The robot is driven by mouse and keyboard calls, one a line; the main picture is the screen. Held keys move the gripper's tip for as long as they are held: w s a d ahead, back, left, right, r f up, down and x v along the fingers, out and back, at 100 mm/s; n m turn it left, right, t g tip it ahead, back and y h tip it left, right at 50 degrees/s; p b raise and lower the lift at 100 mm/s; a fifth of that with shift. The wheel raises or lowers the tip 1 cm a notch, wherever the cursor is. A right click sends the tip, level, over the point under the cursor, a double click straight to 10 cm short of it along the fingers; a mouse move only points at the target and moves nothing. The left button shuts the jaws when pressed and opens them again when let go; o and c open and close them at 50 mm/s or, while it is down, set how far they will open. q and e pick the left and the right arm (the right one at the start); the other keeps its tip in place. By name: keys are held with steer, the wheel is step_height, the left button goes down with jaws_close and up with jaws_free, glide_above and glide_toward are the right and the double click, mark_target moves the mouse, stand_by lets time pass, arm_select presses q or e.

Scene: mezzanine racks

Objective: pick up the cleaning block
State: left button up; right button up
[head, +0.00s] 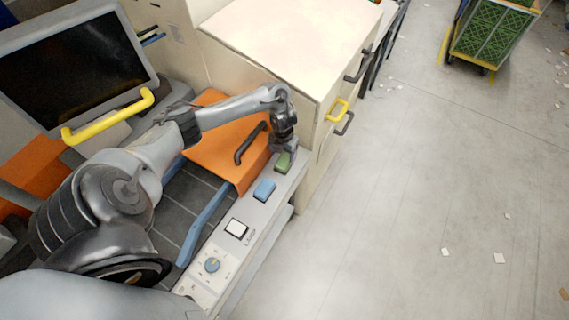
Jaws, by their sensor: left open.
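The fingertips are small and dark here, so contact is not clear. The picture does not label either one as the cleaning block. My right gripper is out of view.
An orange cover (222,150) with a dark handle is just left of the gripper. Open floor lies right.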

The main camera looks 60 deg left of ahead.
mark_target(284, 160)
arm_select(q)
steer(key=f, duration=0.4)
steer(key=shift+w+d+f, duration=0.1)
steer(key=shift+d+f, duration=0.1)
steer(key=shift+a+f, duration=0.1)
steer(key=shift+f, duration=0.35)
steer(key=shift+c, duration=0.4)
steer(key=c, duration=0.8)
